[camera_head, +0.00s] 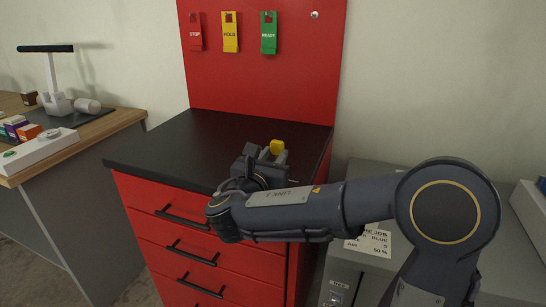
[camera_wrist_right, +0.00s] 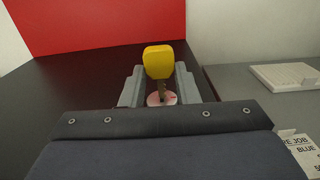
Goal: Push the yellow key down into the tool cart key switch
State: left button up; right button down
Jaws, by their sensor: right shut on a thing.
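The yellow key (camera_head: 277,147) stands upright over the black top of the red tool cart (camera_head: 190,140), near its right side. In the right wrist view the yellow key (camera_wrist_right: 158,61) has its yellow head above the fingers and a dark shaft below. My right gripper (camera_wrist_right: 160,88) is shut on the key, with a grey finger on each side of the shaft. A round pale pink disc with a red mark, likely the key switch (camera_wrist_right: 160,98), shows below the shaft. I cannot tell how deep the shaft sits in it. My left gripper is not in view.
A red back panel (camera_head: 265,75) carries a red tag (camera_head: 195,32), a yellow tag (camera_head: 230,32) and a green tag (camera_head: 268,33). A grey cabinet (camera_head: 375,185) stands right of the cart. A wooden-topped desk (camera_head: 120,122) stands left. The cart top's left half is clear.

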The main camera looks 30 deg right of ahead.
jog(key=shift+f+y, duration=0.3)
jog(key=shift+f, duration=0.4)
jog(key=shift+w+p, duration=0.1)
jog(key=shift+p, duration=0.55)
jog(key=shift+a, duration=0.2)
dwell(0.9)
jog(key=shift+f+b, duration=0.5)
jog(key=shift+f, duration=0.55)
jog(key=c, duration=2.1)
grip_release()
jog(key=shift+d, duration=0.1)
jog(key=shift+c, duration=0.2)
jog(key=o, duration=0.4)
jog(key=shift+w, duration=0.1)
jog(key=shift+o, duration=0.2)
